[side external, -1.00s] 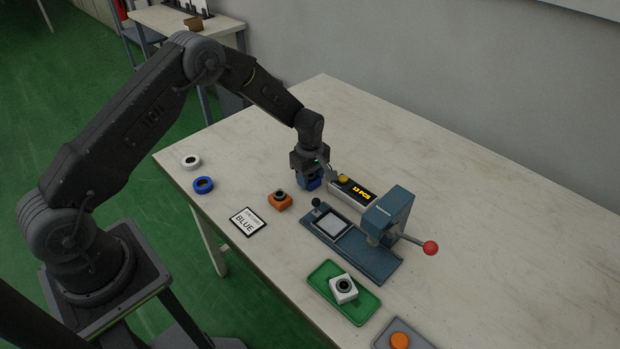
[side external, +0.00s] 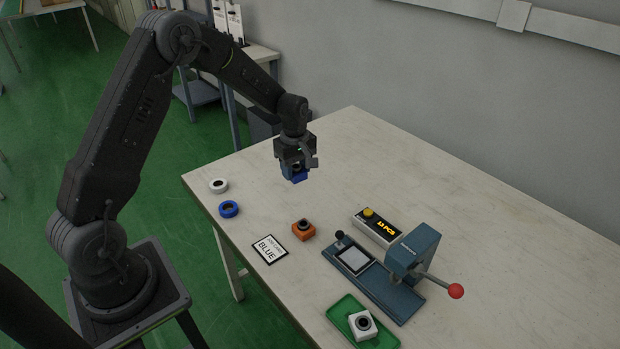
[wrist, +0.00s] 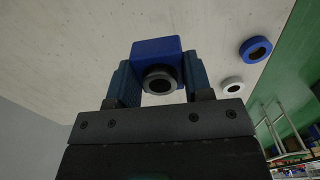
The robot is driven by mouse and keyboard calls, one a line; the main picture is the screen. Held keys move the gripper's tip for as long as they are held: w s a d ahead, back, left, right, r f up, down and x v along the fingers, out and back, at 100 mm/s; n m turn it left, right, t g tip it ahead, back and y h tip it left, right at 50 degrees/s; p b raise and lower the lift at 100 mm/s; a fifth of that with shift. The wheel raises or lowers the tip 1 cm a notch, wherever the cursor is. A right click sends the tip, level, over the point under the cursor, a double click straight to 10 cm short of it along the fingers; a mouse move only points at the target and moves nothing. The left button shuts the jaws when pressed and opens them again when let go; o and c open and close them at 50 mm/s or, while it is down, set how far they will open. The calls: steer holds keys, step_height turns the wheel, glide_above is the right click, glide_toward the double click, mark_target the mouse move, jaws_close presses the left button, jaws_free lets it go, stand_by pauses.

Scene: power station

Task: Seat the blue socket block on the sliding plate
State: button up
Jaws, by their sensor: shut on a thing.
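My gripper (side external: 297,166) is shut on the blue socket block (side external: 299,178) and holds it above the table, behind the orange block. In the wrist view, the blue block (wrist: 157,52) sits between the two fingers of my gripper (wrist: 155,85), with its dark round socket facing the camera. The sliding plate (side external: 355,260) is a pale square in a dark frame on the blue-grey press (side external: 412,254), to the right of and nearer the camera than my gripper. The plate is bare and lies out in front of the press head.
An orange block (side external: 303,231), a card reading BLUE (side external: 269,249), a blue ring (side external: 229,209) and a white ring (side external: 218,186) lie on the left. A counter box (side external: 378,227) stands behind the press. A green tray (side external: 342,312) holds a white block (side external: 362,325). The red-knobbed lever (side external: 455,291) sticks out right.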

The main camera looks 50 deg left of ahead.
steer(key=shift+d+r+m, duration=0.1)
steer(key=shift+d+m, duration=0.35)
steer(key=shift+m, duration=0.35)
steer(key=d+m, duration=1.1)
steer(key=m, duration=2.2)
glide_above(354, 258)
steer(key=f, duration=0.2)
steer(key=shift+f, duration=2.9)
steer(key=shift+f, duration=0.65)
steer(key=o, duration=1)
